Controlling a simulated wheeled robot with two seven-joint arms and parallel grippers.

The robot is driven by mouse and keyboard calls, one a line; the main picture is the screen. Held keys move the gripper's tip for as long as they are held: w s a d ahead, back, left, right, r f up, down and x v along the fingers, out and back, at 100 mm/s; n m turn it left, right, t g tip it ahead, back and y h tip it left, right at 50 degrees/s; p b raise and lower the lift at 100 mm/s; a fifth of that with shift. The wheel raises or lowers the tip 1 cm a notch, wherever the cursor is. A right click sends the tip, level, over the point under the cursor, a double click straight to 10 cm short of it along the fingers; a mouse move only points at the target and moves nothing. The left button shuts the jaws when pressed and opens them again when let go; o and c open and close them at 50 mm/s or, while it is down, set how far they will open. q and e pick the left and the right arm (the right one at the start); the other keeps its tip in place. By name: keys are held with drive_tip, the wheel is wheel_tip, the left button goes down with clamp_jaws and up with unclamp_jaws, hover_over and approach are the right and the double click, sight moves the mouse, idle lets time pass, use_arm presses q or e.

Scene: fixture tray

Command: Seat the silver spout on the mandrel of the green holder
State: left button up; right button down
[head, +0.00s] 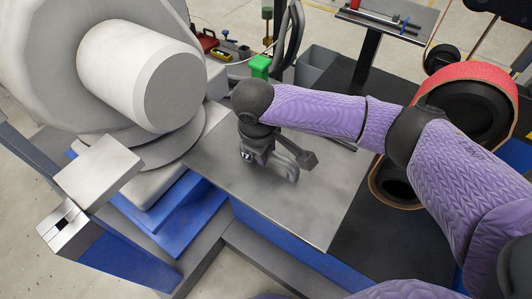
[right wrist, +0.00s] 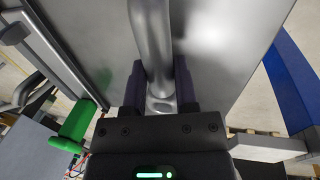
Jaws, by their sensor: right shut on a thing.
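My right gripper (head: 268,160) is over the grey metal table in the head view. It is shut on the silver spout (head: 290,174), a curved tube that is partly hidden by the gripper. In the right wrist view the spout (right wrist: 152,40) stands between the two dark fingers (right wrist: 160,88) and runs up out of the picture. The green holder (head: 260,66) is at the table's far edge, beyond my right gripper and apart from the spout. It also shows at the left of the right wrist view (right wrist: 74,124). I cannot make out its mandrel. My left gripper is not in view.
A large pale grey machine (head: 110,70) with a blue base (head: 165,215) stands at the left. The metal tabletop (head: 315,210) is bare in front of the gripper. A grey bin (head: 318,62) is behind the table. A red-rimmed round part (head: 465,72) is at the right.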

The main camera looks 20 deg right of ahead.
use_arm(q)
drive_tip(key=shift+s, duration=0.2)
use_arm(e)
drive_tip(key=shift+r, duration=0.2)
wheel_tip(320, 180, up, 9)
drive_tip(key=p, duration=0.5)
drive_tip(key=shift+r, duration=0.35)
use_arm(q)
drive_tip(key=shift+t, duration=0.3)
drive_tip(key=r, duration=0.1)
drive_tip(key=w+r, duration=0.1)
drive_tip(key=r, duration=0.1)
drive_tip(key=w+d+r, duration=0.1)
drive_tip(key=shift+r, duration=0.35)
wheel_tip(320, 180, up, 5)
drive_tip(key=p, duration=0.5)
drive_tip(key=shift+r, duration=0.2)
use_arm(e)
wheel_tip(320, 180, up, 3)
drive_tip(key=shift+r, duration=0.2)
